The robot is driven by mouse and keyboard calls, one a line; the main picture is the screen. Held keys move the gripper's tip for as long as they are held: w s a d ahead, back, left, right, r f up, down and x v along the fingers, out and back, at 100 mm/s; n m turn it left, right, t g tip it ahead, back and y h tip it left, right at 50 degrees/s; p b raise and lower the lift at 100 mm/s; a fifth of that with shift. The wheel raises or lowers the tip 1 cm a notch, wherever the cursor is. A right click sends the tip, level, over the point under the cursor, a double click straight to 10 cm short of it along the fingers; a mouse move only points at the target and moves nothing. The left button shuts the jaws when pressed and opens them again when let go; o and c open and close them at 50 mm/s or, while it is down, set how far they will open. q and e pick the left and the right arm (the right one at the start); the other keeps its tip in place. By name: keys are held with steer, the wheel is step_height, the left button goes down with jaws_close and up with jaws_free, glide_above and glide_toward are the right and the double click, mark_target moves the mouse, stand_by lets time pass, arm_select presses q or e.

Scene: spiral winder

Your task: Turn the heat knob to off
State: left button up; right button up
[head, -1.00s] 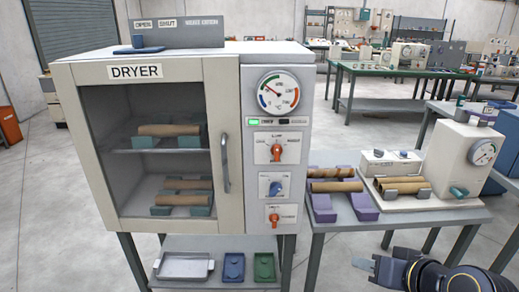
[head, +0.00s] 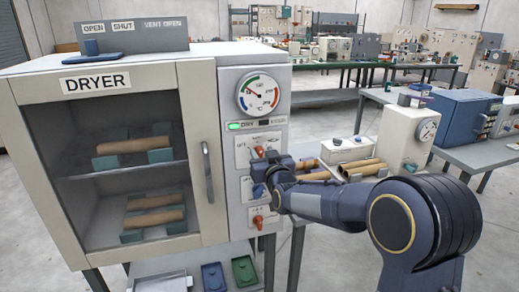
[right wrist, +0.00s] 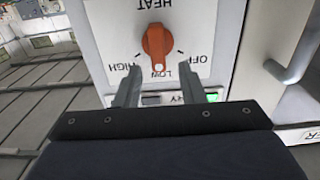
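The heat knob (head: 260,152) is the orange top knob on the dryer's front panel (head: 241,152), below the green-lit display. In the right wrist view the picture is upside down. There the orange heat knob (right wrist: 157,45) points at LOW, with HIGH at left and OFF at right. My right gripper (right wrist: 158,78) is open, its two fingers apart on either side of the knob's pointer end. Contact with the knob cannot be told. In the head view my right gripper (head: 268,165) is at the panel, partly covering the knob area. My left gripper is not in view.
A blue knob (head: 258,190) and a lower orange knob (head: 259,222) sit below on the same panel. The dryer door handle (head: 207,172) is to the left. A round gauge (head: 258,93) is above. A bench with brown tubes (head: 363,167) stands to the right.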

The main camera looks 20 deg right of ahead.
steer(key=shift+w, duration=1.05)
steer(key=shift+c, duration=0.3)
jaws_close()
